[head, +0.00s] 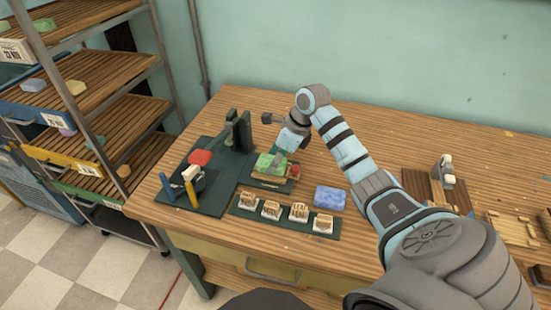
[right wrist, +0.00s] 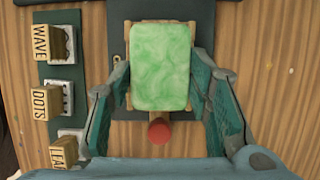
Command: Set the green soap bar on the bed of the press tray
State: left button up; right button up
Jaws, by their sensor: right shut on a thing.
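The green soap bar (head: 266,161) is over the press tray (head: 270,179) in the head view. In the right wrist view the marbled green soap bar (right wrist: 161,65) covers most of the tray bed, with the tray's wooden rim (right wrist: 128,98) showing at its sides. My right gripper (right wrist: 160,80) is shut on the soap, one finger along each long side. I cannot tell whether the soap's underside touches the bed. The tray's red knob (right wrist: 159,131) is on the near side in the wrist view. My left gripper is in neither view.
A dark press (head: 236,130) stands behind and left of the tray. Several lettered stamps (head: 270,210) sit on a green strip in front. A blue soap bar (head: 330,197) lies right of them. A shelf rack (head: 80,100) stands at left.

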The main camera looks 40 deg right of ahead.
jog(key=shift+f+b, duration=0.35)
jog(key=shift+f, duration=0.2)
dwell(0.4)
jog(key=o, duration=1.3)
jog(key=shift+o, duration=0.6)
jog(key=shift+o, duration=1.3)
jog(key=shift+r+p, duration=2.45)
jog(key=shift+r, duration=0.6)
